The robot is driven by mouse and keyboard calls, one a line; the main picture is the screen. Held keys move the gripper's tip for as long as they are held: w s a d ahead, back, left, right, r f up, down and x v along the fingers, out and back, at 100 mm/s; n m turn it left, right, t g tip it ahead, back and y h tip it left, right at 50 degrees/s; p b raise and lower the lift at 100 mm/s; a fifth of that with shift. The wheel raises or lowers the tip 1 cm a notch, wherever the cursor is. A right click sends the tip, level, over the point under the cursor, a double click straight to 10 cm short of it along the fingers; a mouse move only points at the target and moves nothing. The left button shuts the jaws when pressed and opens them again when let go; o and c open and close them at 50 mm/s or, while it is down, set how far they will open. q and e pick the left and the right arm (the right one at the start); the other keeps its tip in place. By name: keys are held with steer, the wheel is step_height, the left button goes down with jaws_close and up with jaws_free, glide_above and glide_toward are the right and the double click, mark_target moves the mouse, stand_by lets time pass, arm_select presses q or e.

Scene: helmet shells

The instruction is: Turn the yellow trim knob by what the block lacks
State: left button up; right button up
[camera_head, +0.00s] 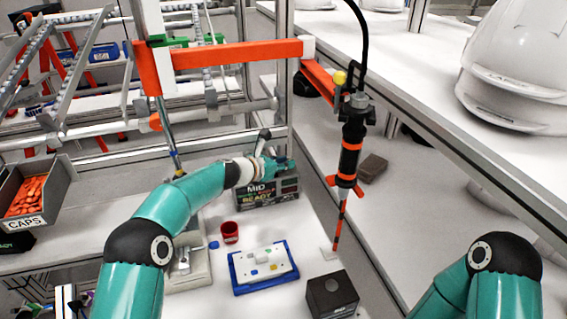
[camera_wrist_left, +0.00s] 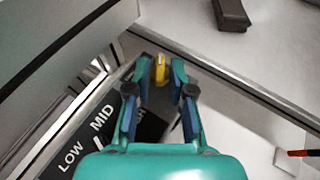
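The yellow trim knob (camera_wrist_left: 160,70) shows between the fingertips of my left gripper (camera_wrist_left: 161,72) in the left wrist view. The two fingers are apart on either side of it, with narrow gaps that look clear of it. In the head view my left gripper (camera_head: 278,165) is over the dark panel box (camera_head: 266,194), which reads MID and READY; the knob is hidden there. The wrist view shows LOW and MID on the panel (camera_wrist_left: 85,140); a third word is mostly hidden. My right gripper is out of view. Which block the task means is unclear.
A hanging black-and-orange driver (camera_head: 350,150) is right of the panel. A blue tray (camera_head: 263,286) with a white plate, a red cup (camera_head: 229,232) and a dark box (camera_head: 332,294) stand nearer. A brown block (camera_head: 373,167) lies on the right bench. White helmet shells (camera_head: 515,70) stand there too.

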arm_select(q)
steer(key=shift+o, duration=1.3)
steer(key=v, duration=1.2)
steer(key=shift+a+f, duration=0.1)
